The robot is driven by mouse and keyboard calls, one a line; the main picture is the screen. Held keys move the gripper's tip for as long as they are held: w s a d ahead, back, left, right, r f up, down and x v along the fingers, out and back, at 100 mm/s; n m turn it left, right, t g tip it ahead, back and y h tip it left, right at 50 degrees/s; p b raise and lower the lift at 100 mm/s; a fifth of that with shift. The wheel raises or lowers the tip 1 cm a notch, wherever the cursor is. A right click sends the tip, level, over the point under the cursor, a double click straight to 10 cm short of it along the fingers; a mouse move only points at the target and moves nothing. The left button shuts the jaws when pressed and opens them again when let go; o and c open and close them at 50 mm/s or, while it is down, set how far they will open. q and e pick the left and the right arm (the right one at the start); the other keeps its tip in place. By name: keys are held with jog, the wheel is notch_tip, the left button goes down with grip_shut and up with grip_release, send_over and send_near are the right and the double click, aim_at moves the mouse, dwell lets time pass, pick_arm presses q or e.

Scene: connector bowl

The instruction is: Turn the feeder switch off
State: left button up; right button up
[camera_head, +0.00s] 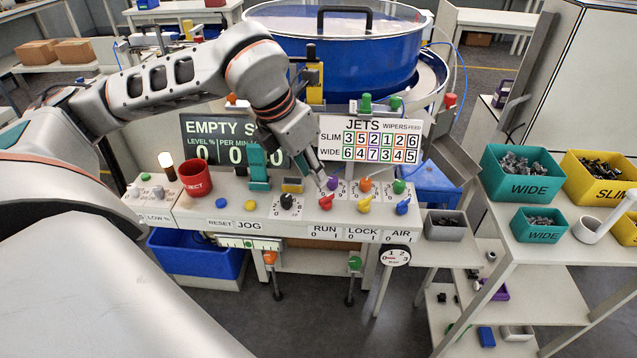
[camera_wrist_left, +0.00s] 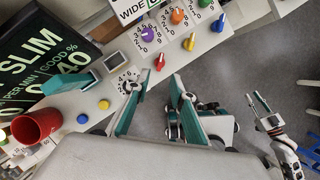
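The switch panel (camera_head: 300,214) holds a red switch (camera_head: 326,202) above RUN, a yellow switch (camera_head: 364,204) above LOCK and a blue switch (camera_head: 403,206) above AIR. No label reading feeder is legible on these switches. In the left wrist view, the red switch (camera_wrist_left: 160,62) is just beyond my fingertips, apart from them. My left gripper (camera_head: 321,181) is above and behind the red switch; in the left wrist view (camera_wrist_left: 158,82) its fingers are apart and empty. My right gripper (camera_wrist_left: 254,98) shows at the right, small, with its fingers apart and nothing between them.
Purple (camera_head: 333,183), orange (camera_head: 365,185) and green (camera_head: 399,186) knobs stand behind the switches. A black knob (camera_head: 287,201) and a red cup (camera_head: 195,178) are to the left. The blue bowl (camera_head: 340,62) is behind. Teal bins (camera_head: 522,187) stand right.

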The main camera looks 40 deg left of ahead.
pick_arm(q)
jog(key=shift+v, duration=1.7)
